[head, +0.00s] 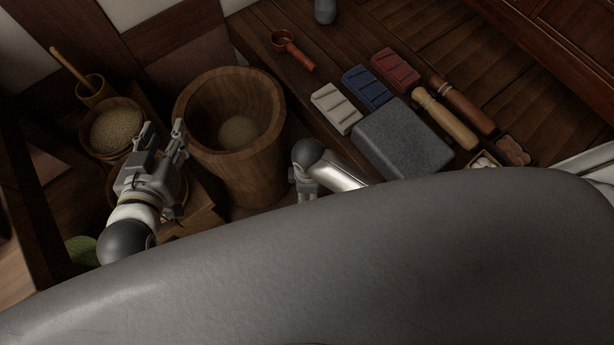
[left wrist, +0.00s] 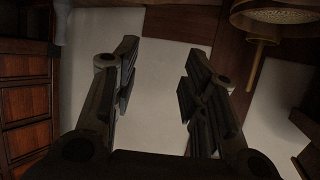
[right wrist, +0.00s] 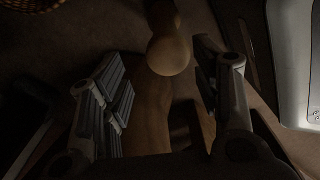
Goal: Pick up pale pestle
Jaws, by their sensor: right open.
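The pale pestle (head: 446,118) lies on the dark wooden bench beside a darker brown pestle (head: 464,103). In the right wrist view, a pale rounded wooden end (right wrist: 168,52) shows ahead of my open right gripper (right wrist: 160,85), between the lines of its fingers and not clasped. I cannot tell for sure that it is the pale pestle. My right gripper is not clearly seen in the head view. My left gripper (head: 167,128) is raised by the large wooden mortar, far from the pestle; in the left wrist view (left wrist: 158,75) it is open and empty.
A grey stone block (head: 402,140) and white (head: 337,108), blue (head: 368,87) and red (head: 396,70) ridged blocks lie left of the pestles. A red scoop (head: 292,49) lies farther back. The large mortar (head: 245,165) and a grain bowl (head: 117,131) stand at left.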

